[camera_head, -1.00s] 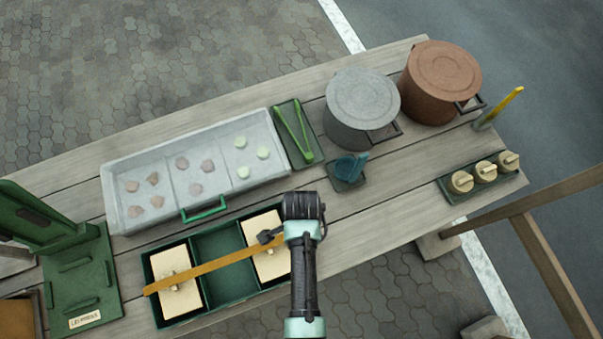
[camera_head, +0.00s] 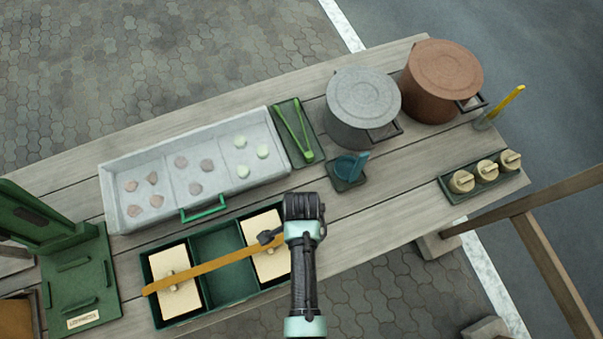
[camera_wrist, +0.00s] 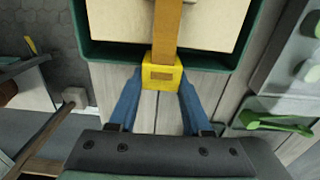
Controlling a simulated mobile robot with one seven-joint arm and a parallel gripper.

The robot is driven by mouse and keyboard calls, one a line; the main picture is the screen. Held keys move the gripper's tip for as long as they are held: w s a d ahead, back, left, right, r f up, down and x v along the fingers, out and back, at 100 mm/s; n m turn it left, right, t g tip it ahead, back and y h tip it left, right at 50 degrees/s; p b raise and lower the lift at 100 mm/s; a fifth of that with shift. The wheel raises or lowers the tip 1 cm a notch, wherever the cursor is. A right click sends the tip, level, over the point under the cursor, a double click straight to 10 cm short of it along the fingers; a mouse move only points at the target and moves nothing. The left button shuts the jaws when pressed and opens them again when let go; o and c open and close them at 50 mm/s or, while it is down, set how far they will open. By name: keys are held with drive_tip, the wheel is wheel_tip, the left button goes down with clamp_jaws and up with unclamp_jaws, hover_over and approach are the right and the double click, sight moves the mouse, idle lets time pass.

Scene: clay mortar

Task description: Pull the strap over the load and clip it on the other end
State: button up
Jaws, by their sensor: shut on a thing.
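The ochre strap (camera_head: 215,269) runs over the load in a green tray (camera_head: 204,317), from the tray's left side across to my gripper. The load is two cream blocks, a left one (camera_head: 182,297) and a right one (camera_head: 261,220), each with a knob. In the wrist view the strap (camera_wrist: 166,30) ends in a yellow clip (camera_wrist: 162,76). My gripper (camera_wrist: 162,85) is shut on this clip, its blue fingers on both sides, at the rim of the tray (camera_wrist: 105,52). In the head view my arm hides the clip and the tray's right end.
A grey sectioned tray (camera_head: 120,208) lies behind, with green tongs (camera_head: 296,132) beside it. Grey (camera_head: 362,100) and brown (camera_head: 441,75) pots stand at the back right. A green stand (camera_head: 85,270) is left. Bare boards (camera_head: 385,205) lie to the right.

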drive_tip(key=o, duration=1.5)
drive_tip(key=shift+o, duration=0.2)
drive_tip(key=shift+r, duration=0.1)
drive_tip(key=shift+r+p, duration=2.95)
drive_tip(key=shift+p, duration=0.15)
